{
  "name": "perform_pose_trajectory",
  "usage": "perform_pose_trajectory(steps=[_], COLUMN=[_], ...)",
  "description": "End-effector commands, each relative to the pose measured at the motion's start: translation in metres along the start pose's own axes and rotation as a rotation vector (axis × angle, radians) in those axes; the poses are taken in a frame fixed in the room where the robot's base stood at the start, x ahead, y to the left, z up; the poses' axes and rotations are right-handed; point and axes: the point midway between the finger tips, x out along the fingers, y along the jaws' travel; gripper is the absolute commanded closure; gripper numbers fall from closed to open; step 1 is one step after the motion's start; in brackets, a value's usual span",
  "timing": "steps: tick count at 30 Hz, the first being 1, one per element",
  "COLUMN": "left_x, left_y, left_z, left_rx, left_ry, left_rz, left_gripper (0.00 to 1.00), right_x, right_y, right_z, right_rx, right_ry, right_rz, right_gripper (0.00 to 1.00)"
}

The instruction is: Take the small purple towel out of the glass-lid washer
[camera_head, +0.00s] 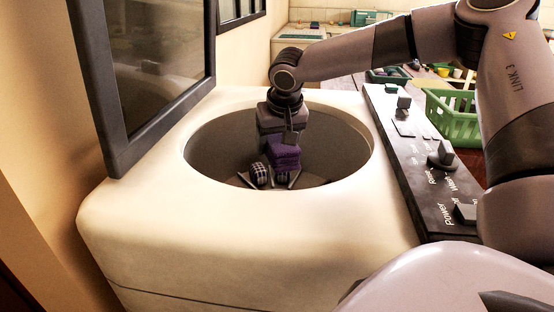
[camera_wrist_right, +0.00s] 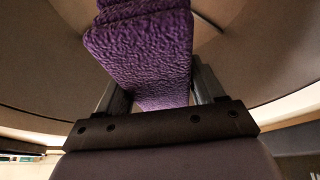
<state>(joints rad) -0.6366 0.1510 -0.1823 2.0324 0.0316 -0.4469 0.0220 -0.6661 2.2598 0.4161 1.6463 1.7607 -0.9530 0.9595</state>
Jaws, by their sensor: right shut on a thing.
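The glass-lid washer (camera_head: 140,225) is a cream top-loader, and its dark-framed glass lid (camera_head: 150,60) stands open on the left. My right gripper (camera_head: 284,176) reaches down through the round opening and is shut on the small purple towel (camera_head: 285,154). In the right wrist view the purple towel (camera_wrist_right: 145,50), textured and folded thick, sits between the two fingers. It is inside the tub, below the rim; whether it touches the tub floor cannot be told. My left gripper is not in view.
The control panel (camera_head: 425,165) with raised knobs runs along the washer's right side. A green basket (camera_head: 455,118) stands beyond it. The opening's rim surrounds my right gripper.

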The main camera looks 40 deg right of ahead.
Motion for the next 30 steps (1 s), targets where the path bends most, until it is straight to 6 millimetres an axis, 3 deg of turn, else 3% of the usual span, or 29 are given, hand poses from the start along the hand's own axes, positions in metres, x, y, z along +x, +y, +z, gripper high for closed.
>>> perform_pose_trajectory(steps=[3, 11, 30], left_x=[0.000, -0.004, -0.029], left_y=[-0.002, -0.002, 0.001], left_z=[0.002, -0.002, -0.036], left_rx=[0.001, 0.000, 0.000], left_ry=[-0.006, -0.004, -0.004], left_rz=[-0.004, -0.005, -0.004], left_gripper=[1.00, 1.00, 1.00], right_x=[-0.013, -0.025, -0.063], right_y=[0.000, 0.000, 0.000], right_z=[-0.006, -0.011, -0.026], right_rx=[0.003, 0.000, 0.001], right_ry=[0.002, 0.001, 0.001], right_rz=[-0.001, -0.001, -0.001], right_gripper=[0.66, 0.66, 0.66])
